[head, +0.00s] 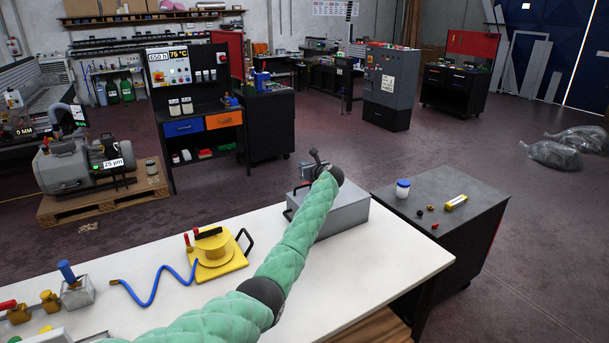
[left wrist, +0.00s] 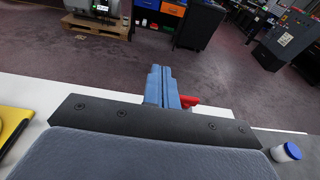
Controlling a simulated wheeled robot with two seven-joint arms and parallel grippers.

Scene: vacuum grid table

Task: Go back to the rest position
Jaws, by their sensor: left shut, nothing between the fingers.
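My left arm, in green padding, reaches across the white table (head: 190,235) from the bottom left in the head view. My left gripper (head: 318,161) is at its far end, over or just behind the grey metal box (head: 338,216). In the left wrist view the blue-grey fingers of the left gripper (left wrist: 168,88) lie side by side, shut, with nothing seen between them. A small red thing (left wrist: 188,101) shows right beside the fingers; I cannot tell what it belongs to. My right gripper does not show.
A yellow fixture (head: 214,252) with a blue hose (head: 152,295) lies left of the arm. Open floor lies beyond.

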